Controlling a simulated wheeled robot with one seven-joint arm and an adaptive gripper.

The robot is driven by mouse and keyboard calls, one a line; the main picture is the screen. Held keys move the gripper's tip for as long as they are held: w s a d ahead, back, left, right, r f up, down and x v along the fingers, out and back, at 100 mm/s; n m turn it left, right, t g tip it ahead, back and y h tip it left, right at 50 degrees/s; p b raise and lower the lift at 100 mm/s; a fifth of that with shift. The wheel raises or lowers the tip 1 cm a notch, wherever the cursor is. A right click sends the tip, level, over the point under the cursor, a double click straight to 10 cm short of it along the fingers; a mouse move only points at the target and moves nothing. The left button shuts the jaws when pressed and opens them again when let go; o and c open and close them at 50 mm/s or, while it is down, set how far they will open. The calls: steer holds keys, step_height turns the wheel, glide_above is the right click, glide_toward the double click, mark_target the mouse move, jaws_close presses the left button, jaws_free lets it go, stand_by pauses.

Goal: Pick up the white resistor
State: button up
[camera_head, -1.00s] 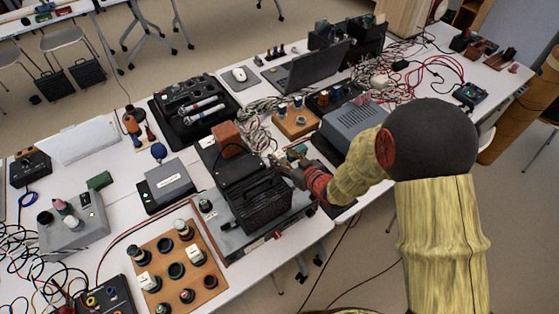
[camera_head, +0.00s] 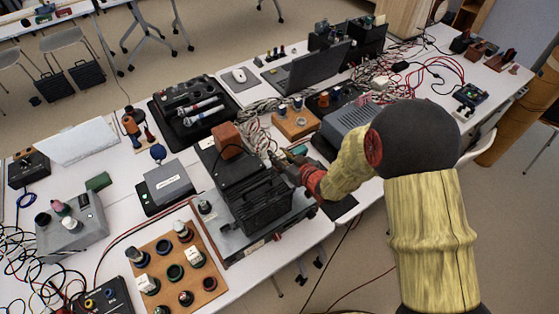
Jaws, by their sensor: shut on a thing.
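My gripper (camera_head: 277,160) is at the end of the red wrist, behind the black ribbed box and beside a bundle of pale cables. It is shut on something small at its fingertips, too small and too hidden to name. I cannot pick out the white resistor with certainty. Small white blocks (camera_head: 147,284) stand on the wooden board at the front left, well away from my gripper.
The black ribbed box (camera_head: 262,203) stands on a grey instrument just left of my wrist. An orange-brown block (camera_head: 227,137) sits behind it. A grey ribbed case (camera_head: 348,130) and a laptop (camera_head: 308,70) are farther back. Loose cables (camera_head: 262,118) crowd the bench.

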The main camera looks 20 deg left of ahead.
jaws_close()
